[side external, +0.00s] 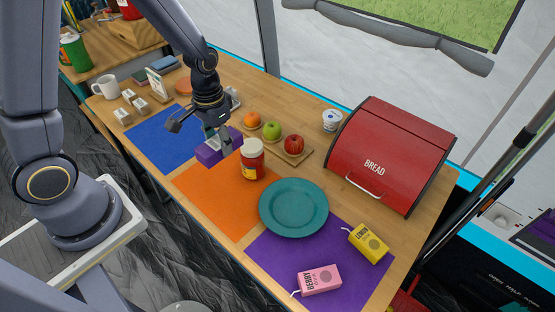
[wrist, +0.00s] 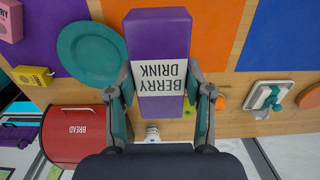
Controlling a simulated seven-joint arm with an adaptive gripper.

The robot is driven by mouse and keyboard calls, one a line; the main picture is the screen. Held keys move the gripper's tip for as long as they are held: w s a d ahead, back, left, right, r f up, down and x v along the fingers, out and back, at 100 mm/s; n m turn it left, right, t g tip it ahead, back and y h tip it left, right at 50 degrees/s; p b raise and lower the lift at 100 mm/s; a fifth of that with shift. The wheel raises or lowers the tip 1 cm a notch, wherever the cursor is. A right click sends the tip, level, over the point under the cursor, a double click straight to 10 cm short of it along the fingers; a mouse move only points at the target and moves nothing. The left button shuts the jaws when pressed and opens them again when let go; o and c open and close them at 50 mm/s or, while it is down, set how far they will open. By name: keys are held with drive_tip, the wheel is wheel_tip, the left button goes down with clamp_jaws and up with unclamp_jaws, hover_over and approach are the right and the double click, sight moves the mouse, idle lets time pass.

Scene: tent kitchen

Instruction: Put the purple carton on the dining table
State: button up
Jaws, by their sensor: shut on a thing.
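The purple carton (side external: 208,155) with a white label is between the fingers of my gripper (side external: 213,138), over the border of the blue and orange mats in the side external view. In the wrist view the purple carton (wrist: 157,35) shows its "BERRY DRINK" label, and my gripper (wrist: 158,78) is shut on its two sides. The carton looks close to the wooden dining table (side external: 300,115); I cannot tell if its underside touches it.
A brown-red jar (side external: 251,165) with a pale lid stands close to the carton. A teal plate (side external: 293,207), pink carton (side external: 318,281), yellow carton (side external: 368,243) and red bread box (side external: 388,150) lie farther right. Fruits sit behind, including a red apple (side external: 293,144).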

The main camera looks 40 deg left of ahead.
sight(231, 196)
wheel_tip(231, 196, down, 19)
drive_tip(key=shift+r, duration=0.1)
idle(0.3)
drive_tip(key=shift+f, duration=0.2)
drive_tip(key=o, duration=1.4)
drive_tip(key=shift+o, duration=0.2)
